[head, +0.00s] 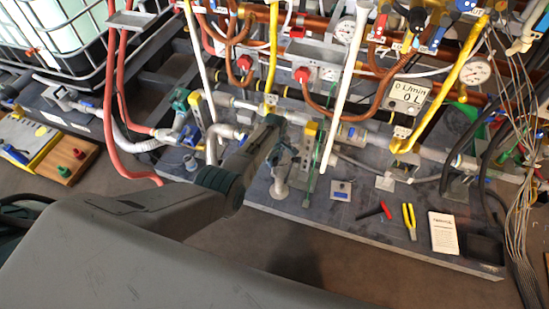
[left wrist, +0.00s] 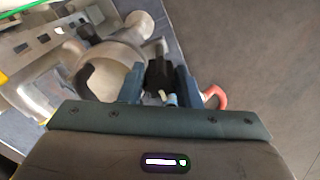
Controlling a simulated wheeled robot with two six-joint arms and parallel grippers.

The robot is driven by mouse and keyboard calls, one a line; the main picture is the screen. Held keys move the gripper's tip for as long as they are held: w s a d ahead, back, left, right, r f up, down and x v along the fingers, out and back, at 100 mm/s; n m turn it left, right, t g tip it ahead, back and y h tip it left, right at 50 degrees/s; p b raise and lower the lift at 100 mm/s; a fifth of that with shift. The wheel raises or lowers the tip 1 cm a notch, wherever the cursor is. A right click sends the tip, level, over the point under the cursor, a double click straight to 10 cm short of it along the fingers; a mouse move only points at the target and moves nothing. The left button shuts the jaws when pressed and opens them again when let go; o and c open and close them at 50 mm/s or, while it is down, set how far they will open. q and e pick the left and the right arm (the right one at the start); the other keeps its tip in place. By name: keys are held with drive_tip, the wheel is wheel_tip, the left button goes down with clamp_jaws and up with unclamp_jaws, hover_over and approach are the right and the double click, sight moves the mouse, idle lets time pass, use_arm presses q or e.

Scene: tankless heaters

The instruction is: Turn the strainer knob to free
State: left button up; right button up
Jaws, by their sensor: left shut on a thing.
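My left gripper (head: 279,152) reaches in from the left to the pipework above the dark bench plate. In the left wrist view my left gripper (left wrist: 160,80) is shut on a small dark part, which I take to be the strainer knob (left wrist: 156,72). A rounded grey metal body (left wrist: 108,62), apparently the strainer, sits just left of the fingers. In the head view a grey upright fitting (head: 280,182) stands below the gripper, and the fingers hide the knob. The knob's exact setting cannot be read.
Copper, yellow and white pipes with gauges (head: 345,30) crowd the back. A flow display (head: 405,95) hangs at right. Red-handled (head: 374,210) and yellow-handled (head: 409,218) tools and a white booklet (head: 443,232) lie on the plate. Loose cables (head: 520,180) hang far right.

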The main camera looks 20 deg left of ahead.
use_arm(q)
drive_tip(key=shift+w+n, duration=0.1)
drive_tip(key=shift+n, duration=1)
use_arm(e)
drive_tip(key=shift+s+f, duration=0.2)
drive_tip(key=shift+f, duration=0.15)
drive_tip(key=shift+s+f, duration=0.1)
use_arm(q)
drive_tip(key=o, duration=1)
drive_tip(key=shift+r, duration=0.1)
drive_tip(key=shift+r+p, duration=0.3)
drive_tip(key=shift+p, duration=0.05)
wheel_tip(320, 180, up, 9)
drive_tip(key=p, duration=0.2)
drive_tip(key=shift+f+p, duration=0.15)
drive_tip(key=shift+p, duration=0.15)
drive_tip(key=shift+r, duration=0.7)
use_arm(e)
drive_tip(key=s+d+f, duration=0.1)
drive_tip(key=s+f, duration=0.5)
drive_tip(key=f, duration=0.1)
